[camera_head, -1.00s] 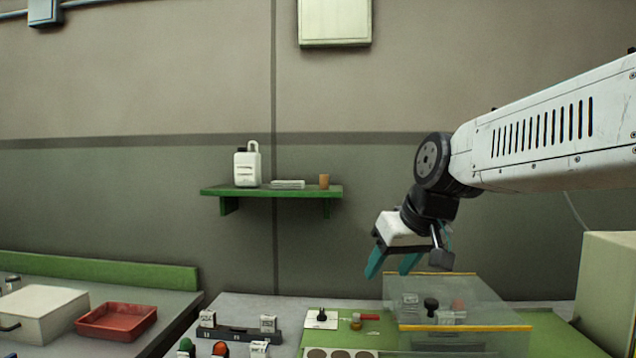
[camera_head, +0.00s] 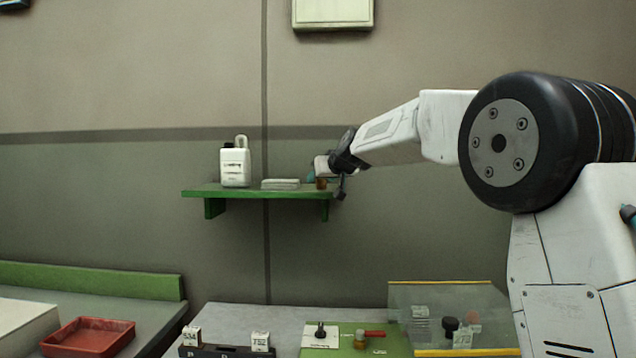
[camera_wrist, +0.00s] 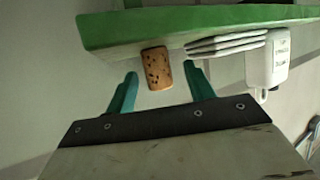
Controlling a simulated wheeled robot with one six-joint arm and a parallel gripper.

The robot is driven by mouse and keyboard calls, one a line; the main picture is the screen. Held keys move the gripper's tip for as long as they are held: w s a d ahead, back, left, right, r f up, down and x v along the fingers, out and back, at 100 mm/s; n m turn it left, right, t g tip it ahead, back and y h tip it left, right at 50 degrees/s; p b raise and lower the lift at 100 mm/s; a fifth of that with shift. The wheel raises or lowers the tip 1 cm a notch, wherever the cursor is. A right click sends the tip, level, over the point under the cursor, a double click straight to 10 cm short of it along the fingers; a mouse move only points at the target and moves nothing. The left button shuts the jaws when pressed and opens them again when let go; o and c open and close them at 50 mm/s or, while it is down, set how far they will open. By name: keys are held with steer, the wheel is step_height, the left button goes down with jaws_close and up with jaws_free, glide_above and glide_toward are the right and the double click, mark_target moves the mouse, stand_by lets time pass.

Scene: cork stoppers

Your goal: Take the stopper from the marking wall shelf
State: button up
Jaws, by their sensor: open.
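The cork stopper (camera_head: 321,183) stands at the right end of the green wall shelf (camera_head: 250,192). In the wrist view the shelf (camera_wrist: 200,27) appears at the top, with the speckled brown stopper (camera_wrist: 157,68) against it. My gripper (camera_head: 314,173) is at the shelf's right end, at the stopper, and partly hides it in the head view. In the wrist view my gripper (camera_wrist: 161,72) is open, with a teal finger on each side of the stopper. Gaps show between the stopper and both fingers.
A pale flat stack (camera_head: 281,184) lies on the shelf left of the stopper, close to one finger in the wrist view. A white jug (camera_head: 235,164) stands farther left. Below are a red tray (camera_head: 88,337) and a bench with a clear guard (camera_head: 440,300).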

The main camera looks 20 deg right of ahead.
steer(key=x, duration=0.4)
steer(key=shift+w+d+r, duration=0.1)
steer(key=shift+d+r, duration=0.05)
steer(key=c, duration=1)
steer(key=shift+r, duration=0.1)
